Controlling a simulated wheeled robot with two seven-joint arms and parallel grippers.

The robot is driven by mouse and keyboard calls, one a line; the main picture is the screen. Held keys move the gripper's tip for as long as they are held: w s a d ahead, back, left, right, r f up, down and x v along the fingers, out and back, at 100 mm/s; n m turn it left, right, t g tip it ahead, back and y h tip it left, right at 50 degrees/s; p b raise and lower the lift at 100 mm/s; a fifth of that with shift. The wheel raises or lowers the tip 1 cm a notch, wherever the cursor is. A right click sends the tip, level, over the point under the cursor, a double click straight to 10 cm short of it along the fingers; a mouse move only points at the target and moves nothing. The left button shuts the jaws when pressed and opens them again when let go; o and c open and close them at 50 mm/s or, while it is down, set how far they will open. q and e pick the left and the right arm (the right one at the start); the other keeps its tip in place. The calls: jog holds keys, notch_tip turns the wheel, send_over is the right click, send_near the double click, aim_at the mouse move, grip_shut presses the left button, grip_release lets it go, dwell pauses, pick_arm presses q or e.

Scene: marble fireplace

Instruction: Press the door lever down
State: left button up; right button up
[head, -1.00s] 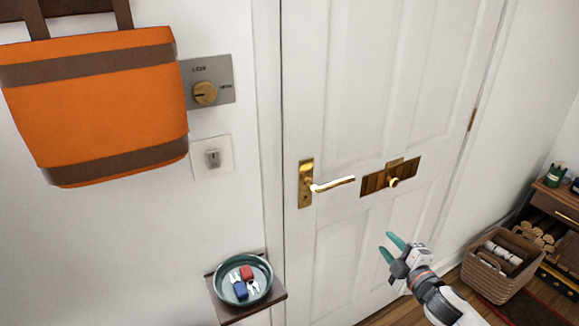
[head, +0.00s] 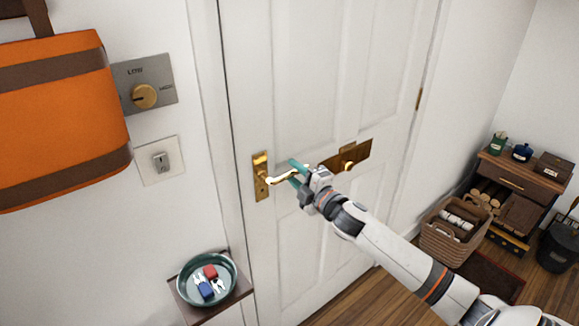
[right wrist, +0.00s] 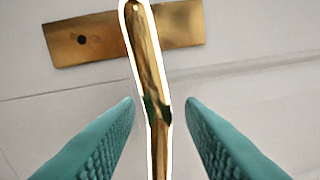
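The brass door lever (head: 281,181) sticks out to the right from its upright brass plate (head: 260,176) on the white door (head: 310,70). It looks roughly level, and its free end is partly hidden by my right gripper (head: 293,172). The teal fingers of that gripper are open at the lever's free end. In the right wrist view the lever (right wrist: 153,60) runs up the middle between the two spread fingers (right wrist: 160,104), with a visible gap on each side. My left gripper is not in view.
A brass letter plate with a knob (head: 348,166) is just right of my gripper. A small shelf (head: 238,290) with a bowl (head: 229,268) juts out below left. An orange bag (head: 60,120) hangs at left. A basket (head: 447,240) and a cabinet (head: 512,175) stand at right.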

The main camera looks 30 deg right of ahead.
jog(key=shift+w+a, duration=0.1)
jog(key=shift+w, duration=1.1)
jog(key=shift+c, duration=0.3)
grip_shut()
